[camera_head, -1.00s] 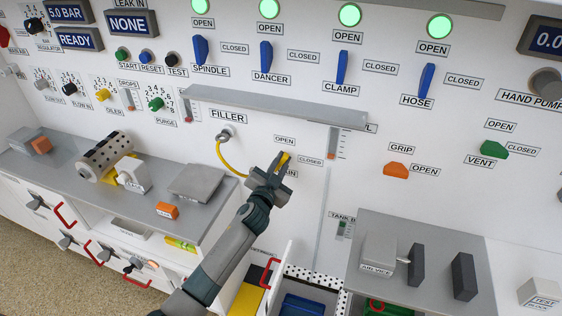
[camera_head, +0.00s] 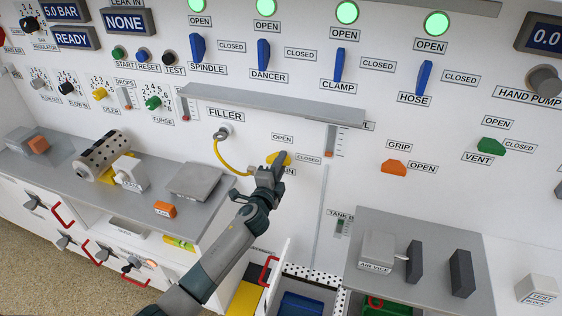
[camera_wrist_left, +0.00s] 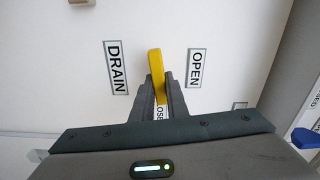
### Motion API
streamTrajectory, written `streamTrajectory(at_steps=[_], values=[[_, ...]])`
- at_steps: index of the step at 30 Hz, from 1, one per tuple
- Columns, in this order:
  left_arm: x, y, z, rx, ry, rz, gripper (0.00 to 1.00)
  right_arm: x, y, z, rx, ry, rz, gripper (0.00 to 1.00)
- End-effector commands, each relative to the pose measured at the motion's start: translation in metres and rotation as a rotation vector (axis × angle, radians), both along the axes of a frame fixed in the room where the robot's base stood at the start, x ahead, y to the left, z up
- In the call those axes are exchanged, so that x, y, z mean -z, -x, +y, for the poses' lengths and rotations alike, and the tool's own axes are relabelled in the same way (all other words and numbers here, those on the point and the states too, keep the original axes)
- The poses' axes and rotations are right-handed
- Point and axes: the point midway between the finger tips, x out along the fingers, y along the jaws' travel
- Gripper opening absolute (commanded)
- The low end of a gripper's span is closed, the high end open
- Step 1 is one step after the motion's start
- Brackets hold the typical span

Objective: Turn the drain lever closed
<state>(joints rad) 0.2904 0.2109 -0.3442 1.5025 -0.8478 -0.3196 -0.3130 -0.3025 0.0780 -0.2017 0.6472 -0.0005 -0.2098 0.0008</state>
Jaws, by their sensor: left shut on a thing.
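The yellow drain lever (camera_head: 271,158) is on the white panel, between the OPEN label (camera_head: 282,138) above and the CLOSED label (camera_head: 308,159) on its right. It lies roughly level, towards CLOSED. My left gripper (camera_head: 281,160) is at the lever and covers part of it and of the DRAIN label. In the left wrist view, the fingers (camera_wrist_left: 160,95) are shut on the lever (camera_wrist_left: 156,68), with DRAIN (camera_wrist_left: 117,67) on one side and OPEN (camera_wrist_left: 196,68) on the other. The fingers partly hide the CLOSED label there. My right gripper is not in view.
A grey ledge (camera_head: 270,103) sticks out above the lever. The yellow hose (camera_head: 225,158) from the filler port hangs just left of it. An orange grip lever (camera_head: 394,168) is to the right. An open drawer with a red handle (camera_head: 268,272) is below.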

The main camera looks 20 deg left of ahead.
Motion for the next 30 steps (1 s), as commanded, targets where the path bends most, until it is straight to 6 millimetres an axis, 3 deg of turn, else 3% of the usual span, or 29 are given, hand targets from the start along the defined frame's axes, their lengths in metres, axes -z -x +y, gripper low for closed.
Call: streamTrajectory(at_steps=[9,23,24,26,30], values=[[0.0016,0.0,-0.0008,0.002,-0.136,-0.005,0.0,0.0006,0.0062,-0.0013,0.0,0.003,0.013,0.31],[0.0023,0.0002,-0.0009,0.002,-0.156,-0.005,0.0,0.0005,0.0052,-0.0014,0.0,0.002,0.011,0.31],[0.0024,0.0002,-0.0009,0.002,-0.156,-0.005,0.16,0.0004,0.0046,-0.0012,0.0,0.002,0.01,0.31],[0.0024,0.0002,-0.0009,0.002,-0.155,-0.005,0.3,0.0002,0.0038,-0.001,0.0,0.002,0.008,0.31],[0.0023,0.0001,-0.0006,0.001,-0.154,-0.004,0.32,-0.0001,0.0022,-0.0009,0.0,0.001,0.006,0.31]])
